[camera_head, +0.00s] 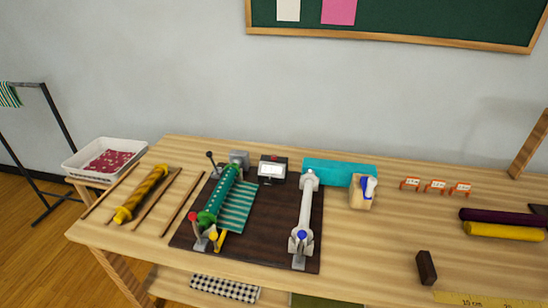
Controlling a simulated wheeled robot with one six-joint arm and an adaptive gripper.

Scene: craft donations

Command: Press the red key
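A small dark counter box (272,168) with a pale screen stands at the back middle of a dark brown base board on the table. A tiny red spot, which looks like the red key (275,158), is on its top edge; it is too small to make out its shape. A separate red ball knob (192,216) tops a post at the front left of the board. My gripper is not in this view.
A green roll (220,194) with striped cloth lies left on the board (262,238), with a black-knobbed lever (210,156) behind it. A teal block (338,168) lies behind.

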